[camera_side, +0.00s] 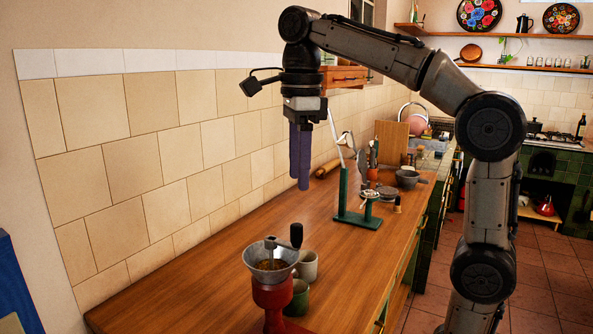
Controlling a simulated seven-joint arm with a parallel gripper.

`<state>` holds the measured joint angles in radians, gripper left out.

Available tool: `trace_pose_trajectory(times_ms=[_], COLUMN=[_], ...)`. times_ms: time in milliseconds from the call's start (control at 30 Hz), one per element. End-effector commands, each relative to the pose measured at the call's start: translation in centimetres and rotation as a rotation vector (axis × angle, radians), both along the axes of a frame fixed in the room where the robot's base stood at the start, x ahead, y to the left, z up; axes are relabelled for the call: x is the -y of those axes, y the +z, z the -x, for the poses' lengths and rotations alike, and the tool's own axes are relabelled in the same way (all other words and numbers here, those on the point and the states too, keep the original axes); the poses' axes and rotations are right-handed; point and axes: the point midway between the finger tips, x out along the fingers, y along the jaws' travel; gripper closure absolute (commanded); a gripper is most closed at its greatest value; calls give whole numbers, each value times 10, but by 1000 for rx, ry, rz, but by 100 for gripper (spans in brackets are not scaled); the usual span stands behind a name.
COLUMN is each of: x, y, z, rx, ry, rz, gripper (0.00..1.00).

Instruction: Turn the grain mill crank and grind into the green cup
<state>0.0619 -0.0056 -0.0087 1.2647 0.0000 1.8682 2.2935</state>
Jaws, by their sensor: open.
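The grain mill (273,299) stands at the front of the wooden counter, with a red body and a grey metal funnel holding brown grain. Its crank has an upright black handle (296,235) at the funnel's right. The green cup (298,300) stands close beside the mill's red body, partly hidden by it; I cannot tell whether it is under the spout. A light grey cup (308,266) stands just behind the green one. My gripper (299,184) points down with long purple fingers, open and empty, above and behind the mill, apart from the crank.
A green stand with a metal lever (345,205) is behind the mill, right of my gripper. Farther back are a rolling pin (327,168), a cutting board (391,144) and a grey bowl (407,179). The tiled wall borders the counter; the counter's left part is clear.

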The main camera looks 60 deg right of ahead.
Motion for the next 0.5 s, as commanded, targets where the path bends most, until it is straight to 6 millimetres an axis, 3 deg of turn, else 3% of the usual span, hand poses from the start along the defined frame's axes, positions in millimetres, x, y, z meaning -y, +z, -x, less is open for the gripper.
trace_pose_trajectory(times_ms=[500], x=[2], y=[-36], z=[-5], rx=[-27], ry=[-1], rz=[-1], gripper=[45])
